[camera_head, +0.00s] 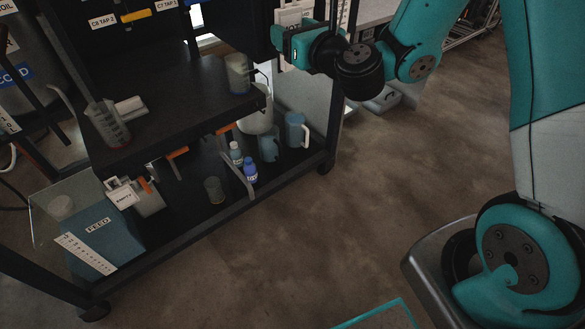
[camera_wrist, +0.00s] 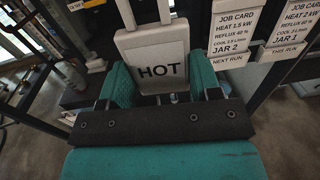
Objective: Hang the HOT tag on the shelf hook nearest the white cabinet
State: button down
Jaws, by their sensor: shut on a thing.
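My gripper (camera_wrist: 160,88) is shut on the white HOT tag (camera_wrist: 160,58), which stands between the teal fingers with its black lettering facing the wrist camera. A pale strap or loop rises from the tag's top edge. In the head view my gripper (camera_head: 284,40) is at the top middle, beside the upper part of the dark rack (camera_head: 150,128). A pale patch above the fingers there may be the tag. I cannot clearly make out the shelf hooks or the white cabinet in either view.
Two job cards, JAR 2 (camera_wrist: 236,30) and JAR 1 (camera_wrist: 290,28), hang right of the tag. The rack's lower shelf holds a blue FEED box (camera_head: 95,232), a blue bottle (camera_head: 250,170) and a blue-grey jug (camera_head: 297,130). Open floor (camera_head: 310,225) lies right of the rack.

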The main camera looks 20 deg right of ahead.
notch_tip(320, 180, down, 34)
jog(key=w+y+b, duration=0.1)
jog(key=w+b, duration=0.1)
jog(key=b, duration=2.9)
jog(key=p+x, duration=0.8)
jog(key=p, duration=0.3)
jog(key=shift+w+d+n, duration=0.25)
jog(key=shift+n, duration=0.15)
jog(key=shift+f, duration=0.2)
jog(key=shift+w+a+r+p, duration=0.1)
jog(key=shift+w+r+p, duration=0.15)
jog(key=shift+p, duration=0.7)
jog(key=shift+w+a+p, duration=0.2)
jog(key=shift+w+p, duration=0.3)
jog(key=shift+p, duration=0.6)
jog(key=shift+p+x, duration=0.8)
jog(key=shift+p, duration=0.95)
jog(key=shift+p+x, duration=1.2)
jog(key=shift+p, duration=0.9)
